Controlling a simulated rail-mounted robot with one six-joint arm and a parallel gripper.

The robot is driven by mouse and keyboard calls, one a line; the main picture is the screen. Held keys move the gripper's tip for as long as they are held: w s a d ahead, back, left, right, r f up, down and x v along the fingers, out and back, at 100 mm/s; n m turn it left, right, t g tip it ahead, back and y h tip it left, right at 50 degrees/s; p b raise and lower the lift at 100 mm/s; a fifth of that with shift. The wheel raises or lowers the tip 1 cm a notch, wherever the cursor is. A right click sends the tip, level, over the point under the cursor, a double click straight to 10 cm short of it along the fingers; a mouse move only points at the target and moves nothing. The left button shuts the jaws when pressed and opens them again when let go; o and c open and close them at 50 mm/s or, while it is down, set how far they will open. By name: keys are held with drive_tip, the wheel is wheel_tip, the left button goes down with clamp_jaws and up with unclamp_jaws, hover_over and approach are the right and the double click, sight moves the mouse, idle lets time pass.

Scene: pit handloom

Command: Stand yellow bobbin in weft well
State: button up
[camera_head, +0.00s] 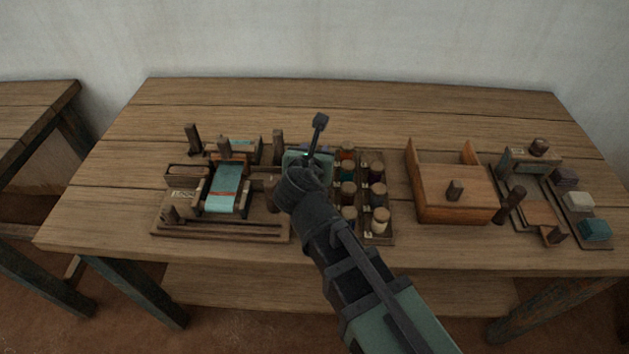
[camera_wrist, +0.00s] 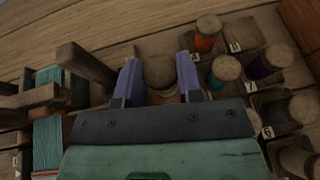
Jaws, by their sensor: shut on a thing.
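My gripper (camera_wrist: 159,78) has its two purple-grey fingers around a round, brown-topped thing (camera_wrist: 160,72), which looks like a bobbin. Its yarn colour is hidden, so I cannot confirm that it is yellow. In the head view my gripper (camera_head: 308,160) is between the small loom (camera_head: 222,228) and the bobbin rack (camera_head: 386,238), with its fingertips hidden by the arm. No clearly yellow bobbin shows; a pale cream bobbin (camera_head: 380,222) stands at the rack's front right. I cannot tell which opening is the weft well.
Orange (camera_wrist: 207,36), green (camera_wrist: 225,72) and purple (camera_wrist: 268,62) bobbins stand close right of my fingers. A dark wooden loom post (camera_wrist: 85,65) rises at their left. A wooden box (camera_head: 450,195) stands right of the rack. The table's back strip is clear.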

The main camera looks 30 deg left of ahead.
wheel_tip(320, 180, down, 4)
drive_tip(key=b, duration=0.4)
drive_tip(key=shift+f, duration=0.2)
drive_tip(key=shift+r, duration=0.25)
drive_tip(key=shift+f, duration=0.15)
drive_tip(key=o, duration=0.4)
drive_tip(key=shift+f, duration=0.1)
drive_tip(key=o, duration=0.5)
